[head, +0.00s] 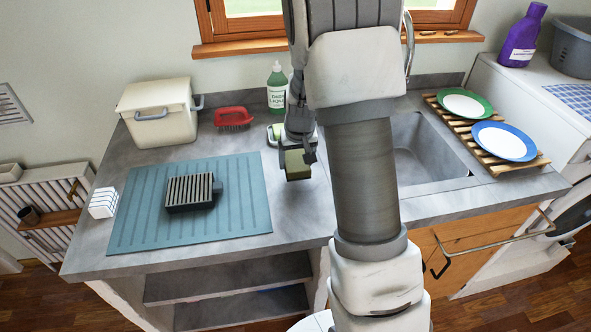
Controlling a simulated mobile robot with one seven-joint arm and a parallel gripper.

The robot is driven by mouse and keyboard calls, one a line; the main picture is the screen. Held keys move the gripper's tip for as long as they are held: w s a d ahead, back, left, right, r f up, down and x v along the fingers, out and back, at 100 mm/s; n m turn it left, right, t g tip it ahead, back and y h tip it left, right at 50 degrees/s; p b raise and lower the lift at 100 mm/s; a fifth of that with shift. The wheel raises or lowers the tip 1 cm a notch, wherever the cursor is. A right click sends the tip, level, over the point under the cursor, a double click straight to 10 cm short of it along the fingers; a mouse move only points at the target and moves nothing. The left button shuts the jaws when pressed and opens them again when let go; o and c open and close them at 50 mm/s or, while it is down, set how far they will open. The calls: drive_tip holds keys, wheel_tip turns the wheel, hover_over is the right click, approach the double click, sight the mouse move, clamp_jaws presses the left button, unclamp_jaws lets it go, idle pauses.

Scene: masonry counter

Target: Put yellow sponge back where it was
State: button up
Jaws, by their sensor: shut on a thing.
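The yellow sponge (297,166) is a small olive-yellow block. My gripper (300,154) points down and is shut on it, just left of the sink. I cannot tell whether the sponge touches the counter or hangs a little above it. A small pale holder with something green (273,134) shows just behind and left of my gripper, partly hidden by it. My arm hides part of the counter and the sink's left side.
A blue-green mat (140,220) bears a dark slatted rack (190,190). A white box (104,202), cream bin (157,110), red brush (233,118) and green soap bottle (277,88) stand around. Right of the sink (425,155), a wooden rack (530,165) holds two plates.

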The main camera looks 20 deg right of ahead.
drive_tip(key=shift+s+x, duration=0.2)
drive_tip(key=shift+x, duration=0.85)
drive_tip(key=shift+s+x, duration=0.2)
drive_tip(key=shift+x, duration=0.8)
drive_tip(key=shift+a+f, duration=0.15)
drive_tip(key=shift+f, duration=0.15)
drive_tip(key=o, duration=1.3)
